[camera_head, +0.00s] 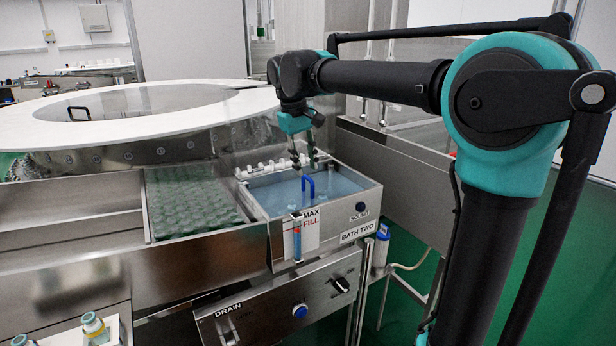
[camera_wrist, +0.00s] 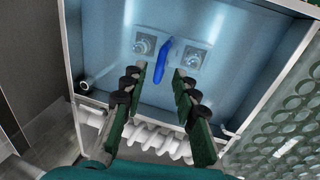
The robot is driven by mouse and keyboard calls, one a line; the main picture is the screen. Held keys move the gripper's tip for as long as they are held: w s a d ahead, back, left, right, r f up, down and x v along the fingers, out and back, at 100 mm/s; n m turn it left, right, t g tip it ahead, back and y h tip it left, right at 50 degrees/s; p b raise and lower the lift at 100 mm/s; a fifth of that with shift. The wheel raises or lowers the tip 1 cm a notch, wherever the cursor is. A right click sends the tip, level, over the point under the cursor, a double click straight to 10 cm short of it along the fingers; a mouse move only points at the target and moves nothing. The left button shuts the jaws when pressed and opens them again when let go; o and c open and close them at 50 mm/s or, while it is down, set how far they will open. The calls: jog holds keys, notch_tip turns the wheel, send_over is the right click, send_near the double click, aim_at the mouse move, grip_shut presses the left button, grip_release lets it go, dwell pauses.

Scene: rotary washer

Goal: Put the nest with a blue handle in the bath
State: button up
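The blue handle (camera_head: 308,187) stands upright inside the bath (camera_head: 370,197), the steel tank labelled BATH TWO with blue liquid in it. In the wrist view the blue handle (camera_wrist: 163,60) rises from a pale nest (camera_wrist: 176,42) with a round metal part on either side, low in the bath (camera_wrist: 105,20). My gripper (camera_head: 305,162) is above the bath, just over the handle. In the wrist view my gripper (camera_wrist: 159,74) has its fingers apart with nothing between them, and the handle lies beyond the fingertips. Whether the nest rests on the bath floor is hard to tell.
A perforated green-tinted tray area (camera_head: 190,200) lies left of the bath. A large white rotary ring (camera_head: 150,125) is behind it. White fittings (camera_head: 265,165) line the bath's rear edge. Small bottles (camera_head: 93,326) stand at the lower left.

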notch_tip(320, 180, up, 6)
jog(key=a, duration=0.1)
jog(key=shift+s+r, duration=0.25)
jog(key=shift+s, duration=0.1)
dwell(2.3)
